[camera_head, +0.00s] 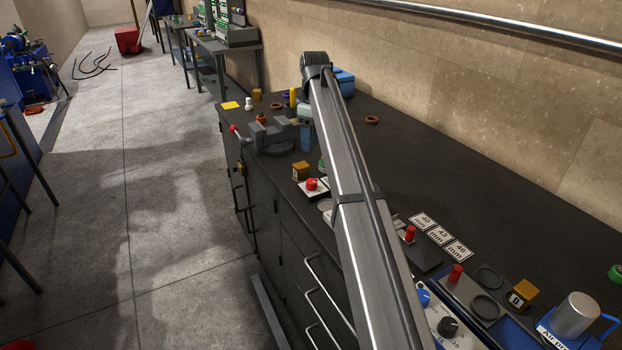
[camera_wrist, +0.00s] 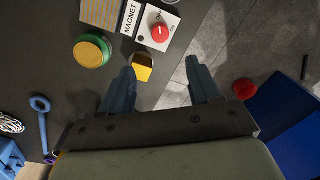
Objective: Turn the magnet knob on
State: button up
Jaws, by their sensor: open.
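The magnet knob (camera_wrist: 160,32) is a red round knob with a white mark, on a white plate lettered MAGNET and OFF in the wrist view. In the head view the red knob (camera_head: 311,184) sits near the bench's front edge. My gripper (camera_wrist: 160,64) is open, with its two dark blue-grey fingers apart and empty. The knob lies beyond the fingertips, apart from them. In the head view my gripper (camera_head: 306,136) points down farther back along the bench than the knob, partly hidden by my arm.
A yellow-topped block (camera_wrist: 142,68) lies between the fingertips and the knob in the wrist view. A grey vise (camera_head: 275,134) stands near the gripper. Several labelled cards (camera_head: 440,235) lie farther right on the dark bench.

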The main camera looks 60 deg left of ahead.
aim_at(311, 181)
jog(key=f, duration=1.3)
jog(key=shift+s+d+f, duration=0.25)
jog(key=shift+s+f, duration=0.05)
jog(key=shift+s, duration=0.05)
jog(key=shift+c, duration=0.3)
jog(key=c, duration=1)
